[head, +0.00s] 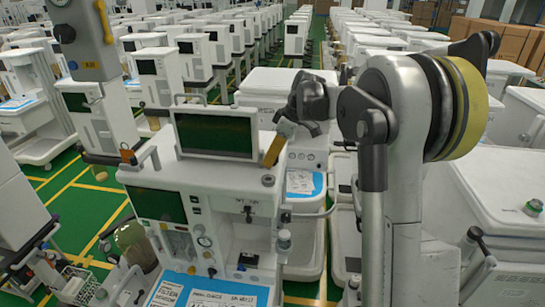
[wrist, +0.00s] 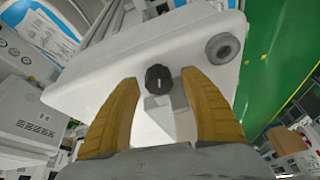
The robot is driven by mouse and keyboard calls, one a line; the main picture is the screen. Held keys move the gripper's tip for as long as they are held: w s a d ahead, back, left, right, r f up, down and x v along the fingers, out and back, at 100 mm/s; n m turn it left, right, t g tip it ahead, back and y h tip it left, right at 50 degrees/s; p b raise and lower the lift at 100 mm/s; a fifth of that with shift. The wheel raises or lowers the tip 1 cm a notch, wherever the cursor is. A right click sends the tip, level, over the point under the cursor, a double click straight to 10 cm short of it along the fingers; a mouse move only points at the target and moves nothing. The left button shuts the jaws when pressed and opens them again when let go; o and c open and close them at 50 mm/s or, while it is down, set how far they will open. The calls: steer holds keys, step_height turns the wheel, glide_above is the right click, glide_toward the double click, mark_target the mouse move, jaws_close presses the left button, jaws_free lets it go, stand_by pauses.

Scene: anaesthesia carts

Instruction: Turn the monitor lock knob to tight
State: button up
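The monitor (head: 215,134), with a dark green screen in a grey frame, stands on top of the nearest white anaesthesia cart (head: 165,173). In the wrist view a small black ribbed knob (wrist: 158,77) with a short pale mark on its face sits at the edge of a white panel, beside a grey bracket (wrist: 178,98). My gripper (wrist: 159,86) is open, with one yellow-brown finger on each side of the knob and a visible gap to both. In the head view my gripper (head: 273,150) is at the monitor's right edge; the knob is hidden there.
A round grey cap (wrist: 223,48) lies on the white surface near the knob, and also shows in the head view (head: 268,180). A white cart (head: 255,88) stands close behind. More carts crowd both sides. Green floor (head: 75,205) shows at the left.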

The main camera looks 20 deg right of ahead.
steer(key=v, duration=1.2)
